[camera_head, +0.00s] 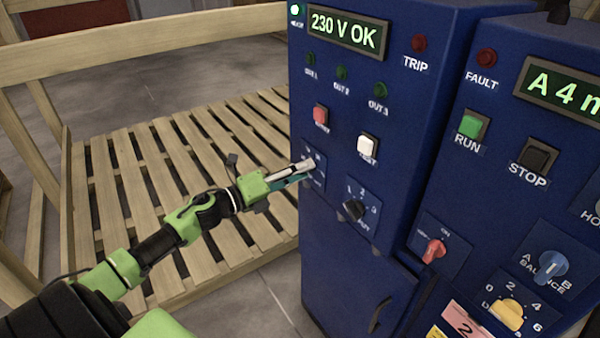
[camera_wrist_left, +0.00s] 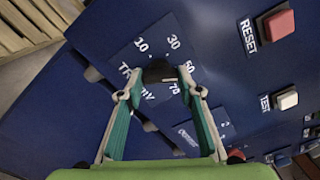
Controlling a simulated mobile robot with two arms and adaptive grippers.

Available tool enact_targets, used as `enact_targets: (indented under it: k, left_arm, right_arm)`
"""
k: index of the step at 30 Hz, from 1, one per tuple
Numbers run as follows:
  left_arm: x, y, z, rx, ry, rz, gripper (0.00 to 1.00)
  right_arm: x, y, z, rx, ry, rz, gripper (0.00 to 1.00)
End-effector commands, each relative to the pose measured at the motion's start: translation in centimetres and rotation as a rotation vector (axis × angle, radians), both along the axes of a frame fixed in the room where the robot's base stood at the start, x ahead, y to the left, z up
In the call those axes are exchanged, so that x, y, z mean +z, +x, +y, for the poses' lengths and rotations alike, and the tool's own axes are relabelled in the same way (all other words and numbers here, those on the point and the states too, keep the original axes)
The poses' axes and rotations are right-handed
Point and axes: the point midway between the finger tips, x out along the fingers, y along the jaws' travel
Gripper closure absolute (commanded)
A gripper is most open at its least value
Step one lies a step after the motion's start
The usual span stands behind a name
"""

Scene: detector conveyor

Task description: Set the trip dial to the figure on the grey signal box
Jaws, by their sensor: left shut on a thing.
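The trip dial is a dark knob (camera_wrist_left: 160,70) on a blue plate marked 10, 30, 50, 70 and a partly covered "TRIP mV" label in the left wrist view. My left gripper (camera_wrist_left: 160,88) is shut on this knob, one finger on each side. Where its pointer stands is not clear. In the head view my left gripper (camera_head: 305,168) reaches the left side of the blue cabinet front and hides the knob; part of the dial plate (camera_head: 309,149) shows above it. I do not see the grey signal box. My right gripper is not in view.
On the blue cabinet (camera_head: 337,210), a red reset button (camera_head: 321,117), a white test button (camera_head: 368,147) and another dark dial (camera_head: 352,210) are close by. A second blue cabinet (camera_head: 492,190) stands to the right. A wooden slatted pallet (camera_head: 170,180) lies to the left.

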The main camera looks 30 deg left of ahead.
Motion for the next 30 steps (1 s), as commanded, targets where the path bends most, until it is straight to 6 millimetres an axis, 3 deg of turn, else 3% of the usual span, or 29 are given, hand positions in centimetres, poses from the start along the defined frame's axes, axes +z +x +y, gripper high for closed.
enact_targets:
  k: [7,8,9,10,23,30]
  left_arm:
    - [-0.2,-0.1,-0.1,-0.002,0.0,0.004,0.88]
    - [-0.2,-0.1,-0.1,-0.002,0.0,0.004,0.62]
    - [-0.3,-0.1,-0.1,-0.002,0.0,0.004,0.51]
    - [-0.2,-0.1,-0.1,-0.002,0.0,0.004,0.5]
    - [-0.1,-0.5,0.2,-0.001,-0.001,0.003,0.5]
    - [-0.4,-3.5,1.3,0.0,-0.002,0.007,0.5]
  right_arm:
    - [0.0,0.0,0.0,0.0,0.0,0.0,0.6]
    - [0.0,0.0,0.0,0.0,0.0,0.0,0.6]
    - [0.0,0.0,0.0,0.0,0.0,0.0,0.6]
    - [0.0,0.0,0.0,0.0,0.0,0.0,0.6]
    - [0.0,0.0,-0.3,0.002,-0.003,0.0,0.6]
    - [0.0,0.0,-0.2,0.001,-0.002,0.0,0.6]
